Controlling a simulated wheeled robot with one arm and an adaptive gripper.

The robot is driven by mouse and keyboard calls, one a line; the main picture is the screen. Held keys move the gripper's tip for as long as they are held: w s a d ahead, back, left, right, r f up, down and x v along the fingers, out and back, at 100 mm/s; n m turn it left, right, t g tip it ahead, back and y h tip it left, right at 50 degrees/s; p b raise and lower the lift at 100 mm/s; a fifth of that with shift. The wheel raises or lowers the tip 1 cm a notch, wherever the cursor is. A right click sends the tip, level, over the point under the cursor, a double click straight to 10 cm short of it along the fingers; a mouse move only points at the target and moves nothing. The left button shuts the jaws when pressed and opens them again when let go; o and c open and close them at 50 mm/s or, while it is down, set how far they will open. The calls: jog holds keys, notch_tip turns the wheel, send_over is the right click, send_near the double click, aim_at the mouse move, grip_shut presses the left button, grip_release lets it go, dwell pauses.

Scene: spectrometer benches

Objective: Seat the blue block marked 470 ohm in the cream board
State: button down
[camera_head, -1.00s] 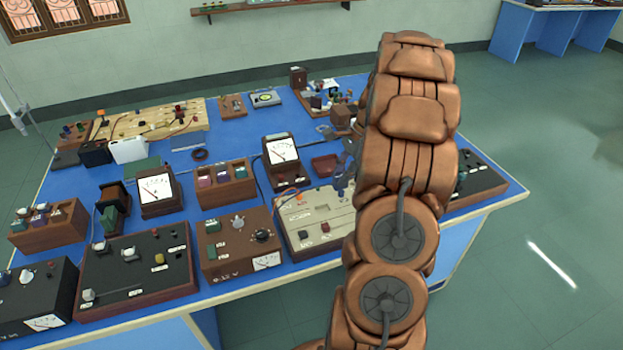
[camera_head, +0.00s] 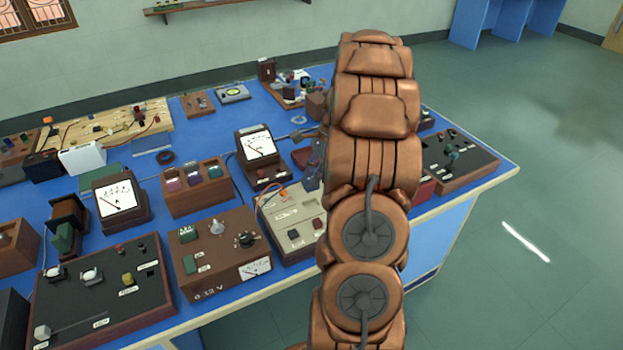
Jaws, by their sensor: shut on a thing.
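The cream board (camera_head: 287,222) lies near the front edge of the blue bench, just left of my arm. Two small dark blocks and an orange piece show on it, and my arm covers its right side. My gripper (camera_head: 316,165) shows only as a grey sliver at the left edge of my arm, above the board's far right corner. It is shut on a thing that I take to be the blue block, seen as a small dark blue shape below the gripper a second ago. The block is now mostly hidden, and its 470 ohm marking is not readable.
A brown 0-12 V supply (camera_head: 221,250) stands left of the board. A meter (camera_head: 258,150) and a wooden block holder (camera_head: 196,190) stand behind. A dark panel (camera_head: 460,165) lies right of my arm. Clear floor lies beyond the bench's right edge.

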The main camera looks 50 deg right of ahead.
jog(key=shift+f, duration=0.15)
jog(key=shift+f+b, duration=1.15)
jog(key=shift+f, duration=2.15)
jog(key=c, duration=0.9)
grip_release()
jog(key=shift+o, duration=0.2)
jog(key=v, duration=1.2)
